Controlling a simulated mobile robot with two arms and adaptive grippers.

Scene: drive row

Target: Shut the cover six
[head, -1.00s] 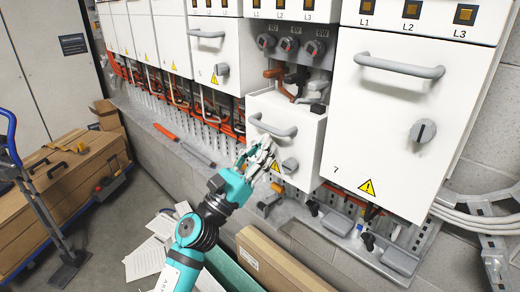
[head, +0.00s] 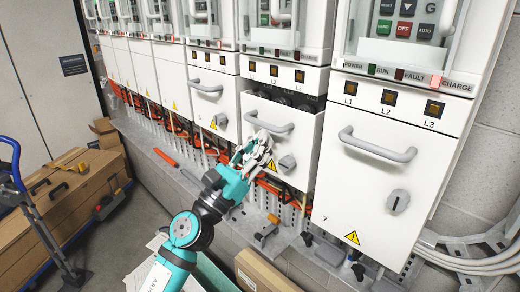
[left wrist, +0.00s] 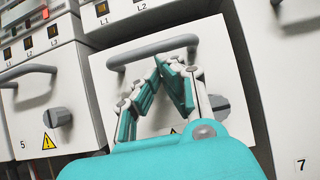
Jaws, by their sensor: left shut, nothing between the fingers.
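Cover six (head: 306,135) is the white cover between the cover marked 5 and cover 7. It has a grey bar handle (head: 268,124) and a knob (head: 287,163). Its top edge stands out from the cabinet, with a dark gap (head: 290,97) above it. My left gripper (head: 264,146) is shut and empty, in front of the cover, below the handle and left of the knob. In the left wrist view its fingers (left wrist: 172,68) are just under the handle (left wrist: 152,50); whether they touch the cover is unclear. My right gripper is not in view.
Cover 7 (head: 345,190) and cover 5 (head: 215,110) on either side look shut. A grey ledge (head: 215,190) with tools runs below the covers.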

